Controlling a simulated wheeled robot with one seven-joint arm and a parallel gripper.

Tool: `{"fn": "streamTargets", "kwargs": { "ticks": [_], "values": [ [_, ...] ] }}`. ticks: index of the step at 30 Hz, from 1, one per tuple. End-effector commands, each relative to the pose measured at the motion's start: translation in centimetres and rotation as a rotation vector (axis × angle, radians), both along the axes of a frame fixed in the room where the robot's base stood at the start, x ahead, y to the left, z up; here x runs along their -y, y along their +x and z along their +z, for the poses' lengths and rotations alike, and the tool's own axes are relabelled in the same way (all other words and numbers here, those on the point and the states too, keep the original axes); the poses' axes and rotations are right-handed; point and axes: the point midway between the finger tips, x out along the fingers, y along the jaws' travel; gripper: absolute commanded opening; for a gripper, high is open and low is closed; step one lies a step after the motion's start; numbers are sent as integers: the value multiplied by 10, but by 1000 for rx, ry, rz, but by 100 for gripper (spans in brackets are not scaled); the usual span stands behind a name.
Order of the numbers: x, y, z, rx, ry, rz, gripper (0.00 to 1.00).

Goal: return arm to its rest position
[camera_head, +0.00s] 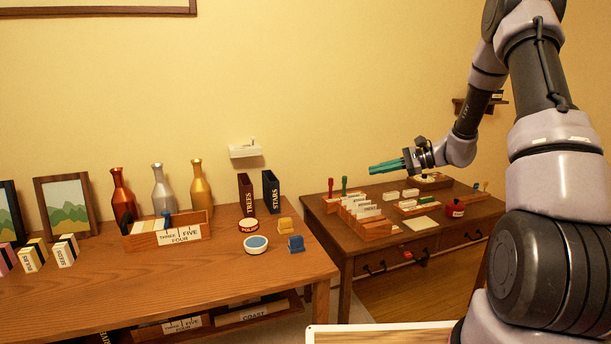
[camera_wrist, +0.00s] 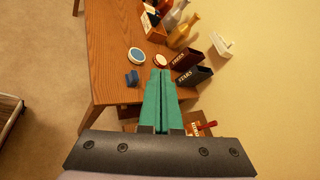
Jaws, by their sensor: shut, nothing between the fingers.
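My gripper (camera_head: 374,169) is at the end of my arm, raised in the air above the left part of the smaller desk at the right. Its teal fingers point left, toward the long table. In the wrist view the teal fingers (camera_wrist: 161,74) lie side by side, shut, with nothing between them. The gripper appears clear of the things around it. My arm comes down from the upper right and bends at the elbow.
The long table (camera_head: 90,290) carries bottles, a card box (camera_head: 180,232), dark TREES (camera_head: 246,196) and STARS (camera_head: 271,192) holders, a blue-topped round tin (camera_head: 256,244) and stamps. The smaller desk (camera_head: 345,240) holds card racks (camera_head: 375,225) and a red pot (camera_head: 455,208). A white wall shelf (camera_head: 245,151) sticks out behind.

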Motion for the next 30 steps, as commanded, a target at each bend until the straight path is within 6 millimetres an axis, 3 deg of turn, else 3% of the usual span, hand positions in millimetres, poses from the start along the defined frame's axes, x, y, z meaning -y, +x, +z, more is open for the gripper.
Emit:
{"fn": "streamTargets", "kwargs": {
  "ticks": [1, 3, 12, 21, 30],
  "values": [
    [-8, -14, 23, 30, -58, 45, 0],
    [-15, -34, 46, 62, -137, 101, 0],
    [-28, -128, 124, 230, -492, 286, 0],
    [-15, -220, 175, 446, -848, 377, 0],
    [12, -293, 207, 685, -1160, 374, 0]
  ]
}}
